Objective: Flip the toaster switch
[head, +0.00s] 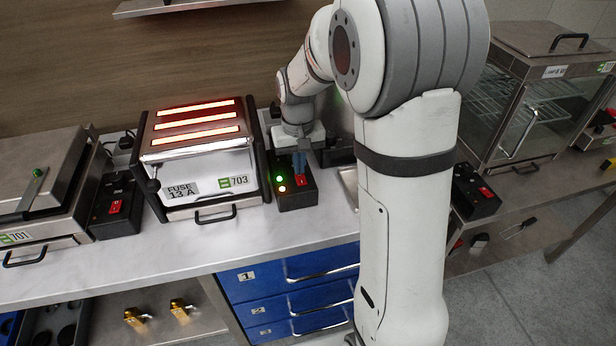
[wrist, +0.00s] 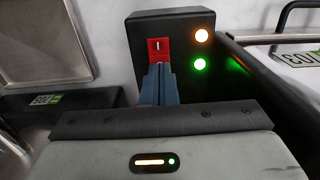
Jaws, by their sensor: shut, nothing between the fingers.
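The toaster (head: 200,150) stands on the counter with its top slots glowing red-orange. Its label reads 703. A black switch box (head: 296,200) sits at its right side, with a green lamp and an amber lamp lit. In the wrist view the box (wrist: 190,90) shows a red rocker switch (wrist: 158,48) beside the two lit lamps. My gripper (head: 299,167) is shut and empty, pointing down at the switch. In the wrist view the blue fingertips (wrist: 158,72) lie at the lower edge of the rocker; I cannot tell whether they touch it.
Another appliance labelled 701 (head: 40,190) stands at the left, with its own red-switched box (head: 116,208). A glass-doored cabinet (head: 530,100) stands at the right, with a black switch box (head: 474,192) beside it. Blue drawers (head: 290,290) lie below the counter.

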